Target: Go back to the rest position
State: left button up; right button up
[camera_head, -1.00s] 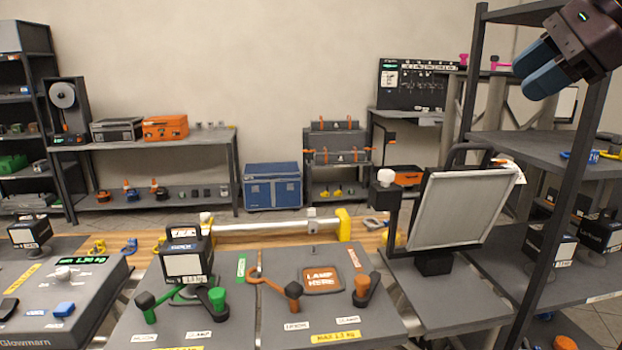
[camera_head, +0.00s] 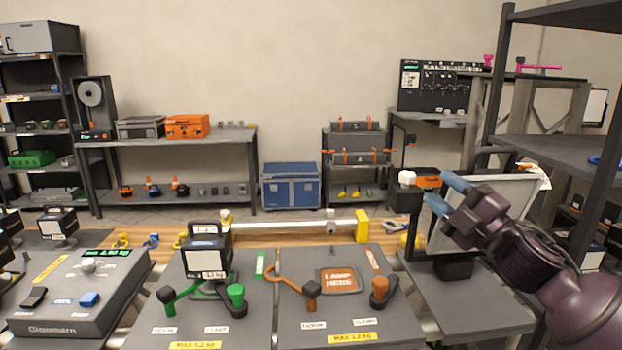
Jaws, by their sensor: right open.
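My right gripper (camera_head: 442,194) is open, with two blue fingertips set apart and nothing between them. It is raised at the right, in front of the tilted framed panel (camera_head: 480,205), and hides part of it. My purple right arm comes in from the lower right. My left gripper is not in view.
The right plate (camera_head: 350,310) has orange clamps and a lamp marking. A grey scale (camera_head: 75,300) is at left. A dark shelf rack (camera_head: 560,150) stands at right.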

jog(key=s+d+f+m+g+h, duration=0.1)
jog(key=s+f+m+h, duration=0.3)
jog(key=f, duration=0.5)
jog(key=s+d+f+m+h, duration=0.1)
jog(key=s+f+m+h, duration=0.1)
jog(key=f+m, duration=0.6)
jog(key=s+d+f+m+g+h, duration=0.1)
jog(key=s+f+m+h, duration=0.2)
jog(key=f, duration=0.8)
jog(key=s+f+m+g+h, duration=0.1)
jog(key=s+f+m+g, duration=0.1)
jog(key=s+f, duration=0.7)
jog(key=s+d+f+m+g+h, duration=0.1)
jog(key=s+f+m+g+h, duration=0.1)
jog(key=s+f, duration=0.8)
jog(key=s+m+g, duration=0.1)
jog(key=s+m, duration=0.1)
jog(key=s, duration=0.2)
jog(key=shift+s+d+m, duration=0.15)
jog(key=shift+s+m, duration=0.1)
jog(key=shift+m, duration=0.15)
jog(key=shift+f, duration=0.1)
